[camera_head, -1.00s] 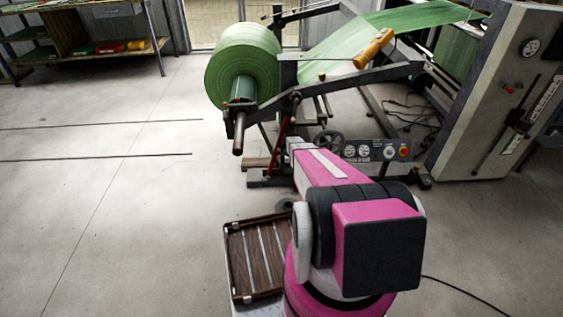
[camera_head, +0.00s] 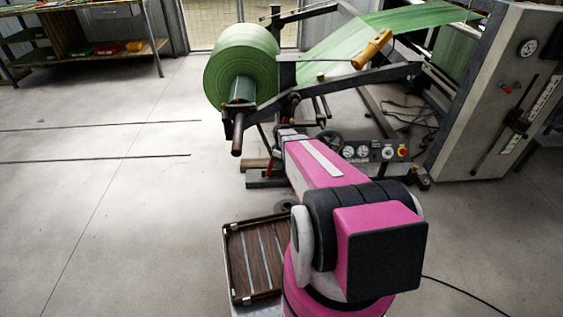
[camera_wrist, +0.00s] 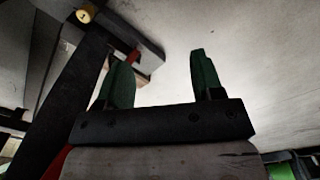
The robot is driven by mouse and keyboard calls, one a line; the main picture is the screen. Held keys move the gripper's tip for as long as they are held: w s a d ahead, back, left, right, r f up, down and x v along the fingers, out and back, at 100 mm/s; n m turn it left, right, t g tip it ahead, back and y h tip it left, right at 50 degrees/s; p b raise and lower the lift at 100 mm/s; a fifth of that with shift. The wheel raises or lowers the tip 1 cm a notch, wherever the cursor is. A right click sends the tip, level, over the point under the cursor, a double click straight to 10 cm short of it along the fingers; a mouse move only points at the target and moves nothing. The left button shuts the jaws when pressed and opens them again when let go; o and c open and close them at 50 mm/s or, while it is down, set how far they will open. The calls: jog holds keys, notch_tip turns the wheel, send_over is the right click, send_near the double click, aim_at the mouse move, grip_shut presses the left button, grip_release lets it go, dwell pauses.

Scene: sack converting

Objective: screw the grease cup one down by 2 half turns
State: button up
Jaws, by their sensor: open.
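My gripper (camera_wrist: 158,80) shows in the wrist view with its two green fingers wide apart and nothing between them. A small round brass-yellow piece (camera_wrist: 86,14) sits at the end of a dark bar at the upper left of the wrist view. It may be a grease cup, but I cannot tell which one. It lies beyond and left of the fingers, apart from them.
The unwind stand (camera_head: 350,76) carries a green roll (camera_head: 242,66) and a yellow cylinder (camera_head: 371,49). A control panel (camera_head: 376,151) and handwheel stand low in front. A wooden crate (camera_head: 228,262) lies beside my base. The floor at left is clear.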

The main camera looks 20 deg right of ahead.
jog(key=shift+s+a+r+m, duration=0.3)
jog(key=shift+s+r, duration=0.2)
jog(key=shift+r, duration=0.15)
